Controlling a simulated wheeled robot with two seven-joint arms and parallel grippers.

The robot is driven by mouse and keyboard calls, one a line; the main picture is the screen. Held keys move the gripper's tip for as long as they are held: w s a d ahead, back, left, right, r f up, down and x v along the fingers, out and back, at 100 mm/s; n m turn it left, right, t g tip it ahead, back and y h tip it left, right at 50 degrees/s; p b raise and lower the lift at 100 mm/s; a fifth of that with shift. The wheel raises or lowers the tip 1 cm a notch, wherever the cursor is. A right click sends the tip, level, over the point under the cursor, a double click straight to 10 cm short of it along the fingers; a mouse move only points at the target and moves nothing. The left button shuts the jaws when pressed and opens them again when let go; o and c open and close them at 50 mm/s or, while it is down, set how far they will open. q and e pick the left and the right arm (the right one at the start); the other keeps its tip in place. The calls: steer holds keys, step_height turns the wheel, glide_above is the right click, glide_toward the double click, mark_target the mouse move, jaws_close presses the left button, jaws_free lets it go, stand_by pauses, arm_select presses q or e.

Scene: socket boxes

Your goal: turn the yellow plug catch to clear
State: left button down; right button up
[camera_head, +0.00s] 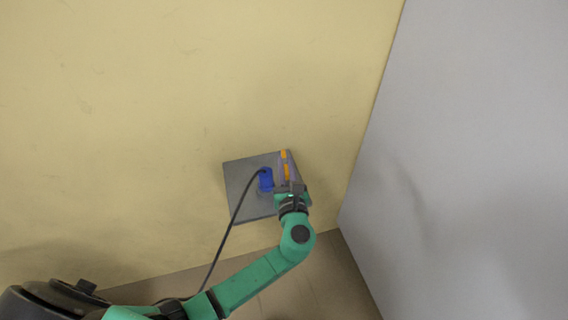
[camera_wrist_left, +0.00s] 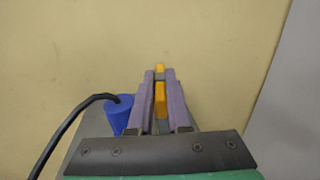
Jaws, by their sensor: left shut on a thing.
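The yellow plug catch (camera_head: 287,170) stands on the right part of a grey socket box, between the fingers of my left gripper (camera_head: 286,172). In the left wrist view the catch (camera_wrist_left: 160,98) is between the two purple fingers (camera_wrist_left: 160,92), with a second yellow bit beyond the fingertips. The left gripper is shut on the catch. A blue plug (camera_head: 266,179) with a black cable sits left of the catch; it also shows in the left wrist view (camera_wrist_left: 118,112). The gripper hides part of the box. My right gripper is not in view.
The grey socket box (camera_head: 238,175) is against a yellow wall (camera_head: 150,110). A grey panel (camera_head: 470,150) rises on the right. The black cable (camera_head: 232,225) hangs from the plug down toward my left arm. Brown floor (camera_head: 325,280) shows below.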

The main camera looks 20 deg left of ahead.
arm_select(q)
steer(key=shift+w+d+n+g+y, duration=0.15)
steer(key=shift+n+g+y, duration=0.55)
steer(key=shift+n+y, duration=0.5)
steer(key=shift+y, duration=0.3)
steer(key=c, duration=0.9)
jaws_free()
steer(key=shift+o, duration=0.2)
steer(key=b+v, duration=0.2)
steer(key=v, duration=1.2)
steer(key=shift+s+d+b, duration=0.15)
steer(key=shift+s+b, duration=0.05)
steer(key=shift+b, duration=0.2)
